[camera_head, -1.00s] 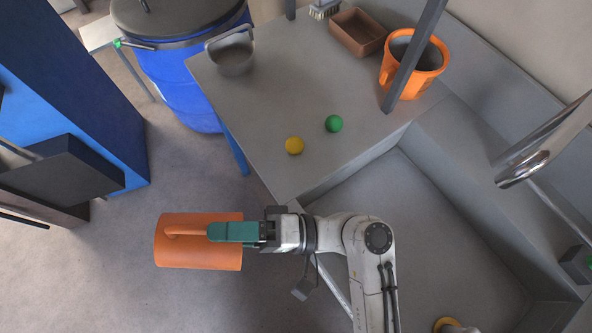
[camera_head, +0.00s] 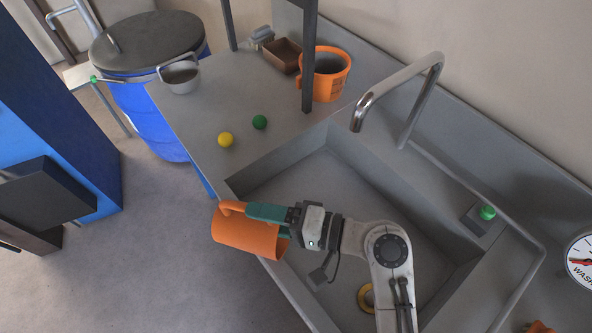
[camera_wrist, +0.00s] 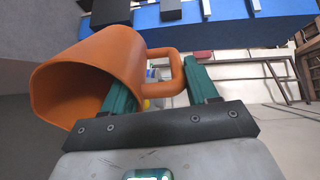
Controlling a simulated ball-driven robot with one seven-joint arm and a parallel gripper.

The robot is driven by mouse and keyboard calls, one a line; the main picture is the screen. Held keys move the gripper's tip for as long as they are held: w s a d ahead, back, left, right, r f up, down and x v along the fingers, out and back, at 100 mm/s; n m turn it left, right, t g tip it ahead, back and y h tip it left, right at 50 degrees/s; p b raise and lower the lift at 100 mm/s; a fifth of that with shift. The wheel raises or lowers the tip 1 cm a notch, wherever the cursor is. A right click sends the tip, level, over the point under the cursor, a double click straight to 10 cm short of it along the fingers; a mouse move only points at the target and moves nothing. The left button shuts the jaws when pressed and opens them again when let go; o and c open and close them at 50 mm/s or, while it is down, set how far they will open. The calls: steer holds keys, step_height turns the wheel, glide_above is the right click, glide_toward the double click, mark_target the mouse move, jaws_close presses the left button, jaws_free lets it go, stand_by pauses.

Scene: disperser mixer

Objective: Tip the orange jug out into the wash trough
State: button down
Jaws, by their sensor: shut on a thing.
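My gripper (camera_head: 258,213), with green fingers, is shut on the handle of an orange jug (camera_head: 250,240). The jug lies on its side in the air, overlapping the near left rim of the grey wash trough (camera_head: 325,180) in the head view. Its height over the rim is hard to tell. In the wrist view the jug (camera_wrist: 110,65) is at the left, its open mouth turned toward the lower left. The handle is between my gripper's fingers (camera_wrist: 162,88). I see no contents through the mouth; the deep inside is in shade.
A second orange container (camera_head: 328,75) with a handle stands on the counter by a dark post (camera_head: 308,60). A brown tray (camera_head: 283,57), metal pan (camera_head: 180,78), yellow ball (camera_head: 226,139) and green ball (camera_head: 260,122) are there too. A tap (camera_head: 400,85) arches over the trough's far side.

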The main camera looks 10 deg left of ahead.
steer(key=w+d+r+m+h+p, duration=0.4)
steer(key=w+d+h+p, duration=0.4)
steer(key=h+p, duration=0.5)
steer(key=w+r+h, duration=0.1)
steer(key=w+h, duration=0.1)
steer(key=h, duration=0.1)
steer(key=shift+w+d+r+m+h, duration=0.2)
steer(key=shift+m+h, duration=0.1)
steer(key=shift+h, duration=0.1)
steer(key=shift+s, duration=0.1)
stand_by(0.5)
